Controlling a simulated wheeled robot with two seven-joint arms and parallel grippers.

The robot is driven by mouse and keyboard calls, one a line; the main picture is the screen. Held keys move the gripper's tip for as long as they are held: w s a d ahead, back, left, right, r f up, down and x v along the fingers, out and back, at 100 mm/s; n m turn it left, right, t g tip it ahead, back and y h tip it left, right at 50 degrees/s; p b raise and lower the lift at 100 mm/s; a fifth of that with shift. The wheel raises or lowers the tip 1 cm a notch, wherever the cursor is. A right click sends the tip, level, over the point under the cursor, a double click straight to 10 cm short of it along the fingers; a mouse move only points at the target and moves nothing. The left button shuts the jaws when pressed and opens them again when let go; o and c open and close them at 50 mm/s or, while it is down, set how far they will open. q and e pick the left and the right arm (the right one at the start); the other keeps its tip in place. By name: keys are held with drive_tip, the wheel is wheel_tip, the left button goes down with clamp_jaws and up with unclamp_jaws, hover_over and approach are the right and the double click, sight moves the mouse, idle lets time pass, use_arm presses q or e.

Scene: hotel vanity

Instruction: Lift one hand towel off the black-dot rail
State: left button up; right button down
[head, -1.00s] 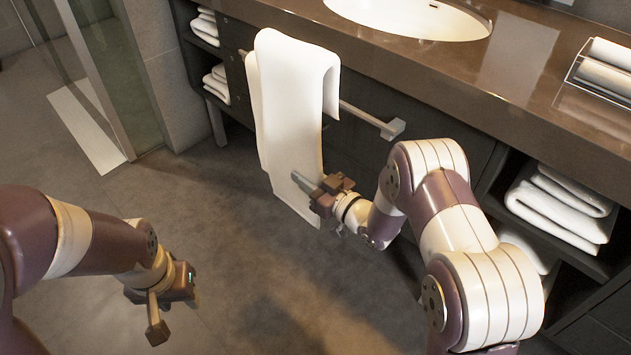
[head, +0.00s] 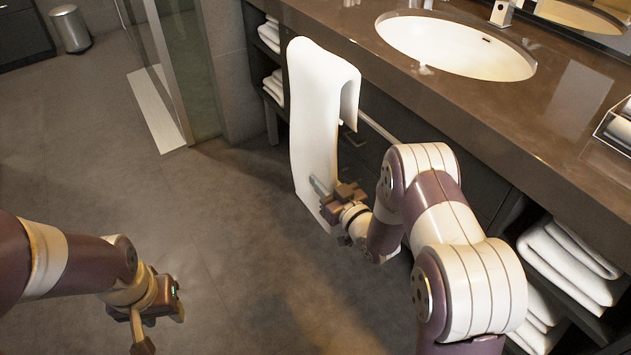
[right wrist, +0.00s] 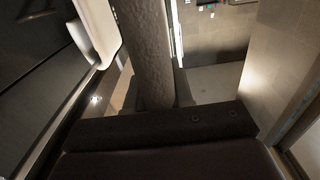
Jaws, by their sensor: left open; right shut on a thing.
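A white hand towel (head: 316,105) hangs in a long fold at the front of the vanity, its top bent over at about the height of the rail (head: 379,129). The towel covers part of the rail, and I cannot tell whether it touches it. No black dot shows. My right gripper (head: 326,190) is shut on the towel near its lower end. My left gripper (head: 158,325) is open and empty, low over the floor at the lower left, well away from the towel. The right wrist view is mostly dark and close up, and the grip is unclear there.
The brown counter (head: 440,105) with a basin (head: 455,46) overhangs the rail. Folded towels (head: 570,265) lie on the right shelves, more on the left shelves (head: 272,85). A glass panel (head: 185,70) and a bin (head: 70,29) stand further left. The middle floor is clear.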

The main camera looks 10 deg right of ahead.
sight(323, 143)
wheel_tip(323, 143, up, 12)
drive_tip(key=p, duration=0.9)
drive_tip(key=shift+a, duration=0.1)
drive_tip(key=s+a, duration=0.2)
drive_tip(key=a, duration=0.4)
drive_tip(key=s+a, duration=0.2)
drive_tip(key=a, duration=0.5)
drive_tip(key=shift+s+f, duration=0.35)
drive_tip(key=shift+f, duration=0.1)
drive_tip(key=shift+a, duration=0.1)
